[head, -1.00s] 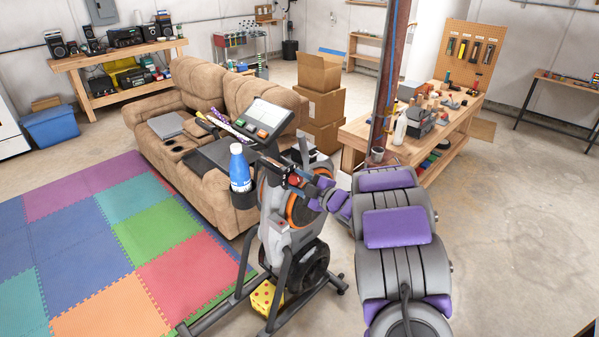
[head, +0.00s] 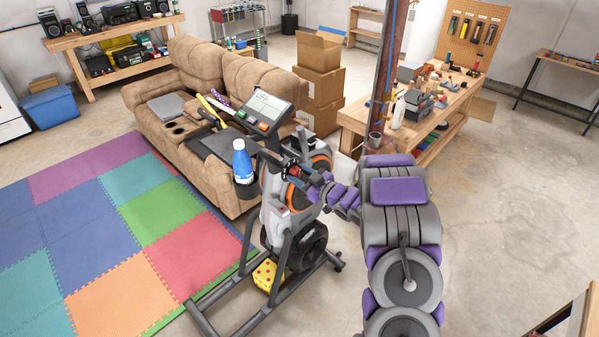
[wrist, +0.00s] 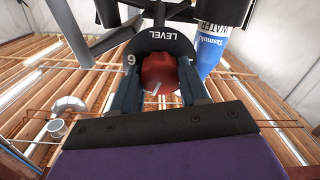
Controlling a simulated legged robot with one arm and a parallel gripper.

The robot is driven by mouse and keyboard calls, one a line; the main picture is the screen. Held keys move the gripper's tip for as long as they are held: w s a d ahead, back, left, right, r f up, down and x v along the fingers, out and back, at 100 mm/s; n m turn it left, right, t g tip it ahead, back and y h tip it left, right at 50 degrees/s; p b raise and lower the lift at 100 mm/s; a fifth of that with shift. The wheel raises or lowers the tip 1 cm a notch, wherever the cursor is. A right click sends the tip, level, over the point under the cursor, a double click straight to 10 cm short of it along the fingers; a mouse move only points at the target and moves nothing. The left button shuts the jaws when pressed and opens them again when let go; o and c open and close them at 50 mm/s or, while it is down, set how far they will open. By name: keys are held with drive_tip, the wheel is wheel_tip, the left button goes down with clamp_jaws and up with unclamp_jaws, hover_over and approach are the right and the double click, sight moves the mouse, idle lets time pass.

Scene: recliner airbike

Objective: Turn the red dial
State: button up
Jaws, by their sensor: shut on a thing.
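The red dial (wrist: 160,78) sits under a dark plate marked LEVEL (wrist: 166,37) in the wrist view. A white mark shows on the dial's face. My gripper (wrist: 160,88) has one blue-grey finger on each side of the dial and is shut on it. In the head view my gripper (head: 303,175) reaches the front of the exercise bike (head: 276,215), below its console (head: 265,108). The dial is small and mostly hidden there.
A blue water bottle (head: 242,161) stands in the bike's holder, left of my gripper. A tan recliner sofa (head: 195,95) is behind the bike. A wooden workbench (head: 352,118) and a post (head: 386,85) stand behind my arm.

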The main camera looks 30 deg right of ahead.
drive_tip(key=shift+s+f, duration=0.1)
drive_tip(key=shift+f, duration=0.2)
drive_tip(key=o, duration=0.8)
drive_tip(key=shift+o, duration=1.3)
drive_tip(key=shift+d+r, duration=0.15)
drive_tip(key=b+v, duration=0.2)
drive_tip(key=v, duration=1.5)
drive_tip(key=shift+d, duration=0.1)
